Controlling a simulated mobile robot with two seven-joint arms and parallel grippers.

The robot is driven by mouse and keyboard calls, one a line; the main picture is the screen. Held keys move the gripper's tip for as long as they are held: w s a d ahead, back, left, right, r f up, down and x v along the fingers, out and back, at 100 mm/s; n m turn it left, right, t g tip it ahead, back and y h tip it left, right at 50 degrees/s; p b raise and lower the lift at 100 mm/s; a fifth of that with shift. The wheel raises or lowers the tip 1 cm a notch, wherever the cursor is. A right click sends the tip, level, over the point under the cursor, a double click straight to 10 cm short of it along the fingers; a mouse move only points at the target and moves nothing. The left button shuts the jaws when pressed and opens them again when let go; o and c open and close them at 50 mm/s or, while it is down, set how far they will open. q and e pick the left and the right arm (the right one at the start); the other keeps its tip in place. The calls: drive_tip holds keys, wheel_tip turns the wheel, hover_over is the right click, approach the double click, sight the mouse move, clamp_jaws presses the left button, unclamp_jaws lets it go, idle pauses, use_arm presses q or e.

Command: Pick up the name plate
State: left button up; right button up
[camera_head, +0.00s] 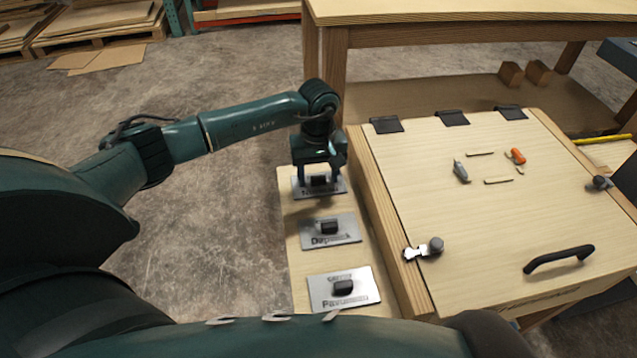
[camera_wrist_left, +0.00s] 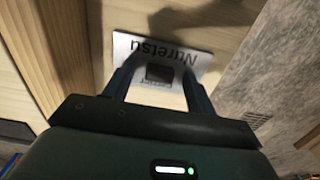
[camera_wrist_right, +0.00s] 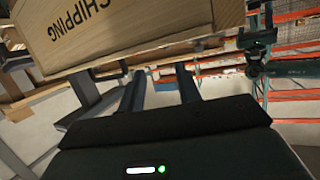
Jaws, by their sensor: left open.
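Three silver name plates, each with a black block-shaped knob, lie in a row on a pale wooden strip beside the console. The far plate (camera_head: 338,189) is partly hidden by my left gripper (camera_head: 318,178). In the left wrist view this plate (camera_wrist_left: 185,49) reads roughly "Nuretsu", and its black knob (camera_wrist_left: 159,73) sits between my open left fingers. I cannot tell whether they touch it. The middle plate (camera_head: 347,230) and near plate (camera_head: 358,294) lie free. My right gripper (camera_wrist_right: 162,82) is open and empty, and is not in the head view.
The wooden console lid (camera_head: 440,180) to the right carries a black handle (camera_head: 558,259), a latch (camera_head: 424,249) and small loose parts. A workbench (camera_head: 430,12) stands behind. In the right wrist view, a "SHIPPING" crate (camera_wrist_right: 120,32) is near my right gripper.

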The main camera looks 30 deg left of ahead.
use_arm(q)
drive_tip(key=shift+c, duration=0.5)
drive_tip(key=c, duration=1)
